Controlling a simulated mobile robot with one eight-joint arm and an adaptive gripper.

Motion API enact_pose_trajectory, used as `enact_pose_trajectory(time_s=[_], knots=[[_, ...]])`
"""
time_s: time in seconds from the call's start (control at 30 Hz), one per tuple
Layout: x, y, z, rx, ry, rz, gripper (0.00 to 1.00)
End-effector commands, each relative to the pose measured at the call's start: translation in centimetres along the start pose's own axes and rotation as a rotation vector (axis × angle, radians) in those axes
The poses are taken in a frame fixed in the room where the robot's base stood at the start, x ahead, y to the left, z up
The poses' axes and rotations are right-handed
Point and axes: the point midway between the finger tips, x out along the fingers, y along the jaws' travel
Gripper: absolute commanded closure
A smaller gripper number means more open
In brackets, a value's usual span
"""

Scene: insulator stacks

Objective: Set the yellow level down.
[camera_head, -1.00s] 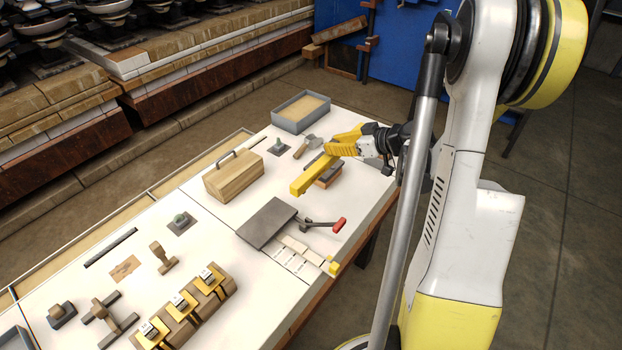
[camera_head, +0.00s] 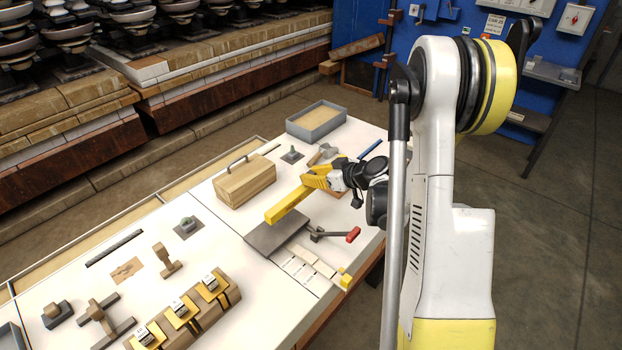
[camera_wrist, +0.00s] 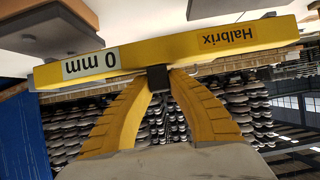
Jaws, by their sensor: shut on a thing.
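The yellow level (camera_head: 288,204) is a long yellow bar. It also shows in the wrist view (camera_wrist: 150,58), with a "0 mm" label and a "Halbrix" label, lying across the fingertips. My gripper (camera_head: 311,183) has yellow fingers and is shut on the level; the wrist view shows the fingers (camera_wrist: 160,78) meeting at a dark piece against it. In the head view the level's near end lies over the left part of the dark grey plate (camera_head: 274,236) on the table. I cannot tell whether it touches the plate.
A wooden box with a handle (camera_head: 245,182) stands left of the level. A grey tray (camera_head: 316,121) stands at the back. White table surface is bare between the box and plate.

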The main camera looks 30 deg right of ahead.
Motion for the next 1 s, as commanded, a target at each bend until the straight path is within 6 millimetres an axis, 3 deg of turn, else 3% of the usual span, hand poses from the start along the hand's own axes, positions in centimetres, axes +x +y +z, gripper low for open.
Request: enact_pose_trajectory(time_s=[0.7,0.73,0.77,1.0], knots=[[0.5,0.0,0.9,0.0,0.001,0.0,1.0],[0.5,0.0,0.9,0.0,0.0,0.0,0.73],[0.5,0.0,0.9,0.0,0.0,0.0,0.64],[0.5,0.0,0.9,0.0,0.0,0.0,0.61]])
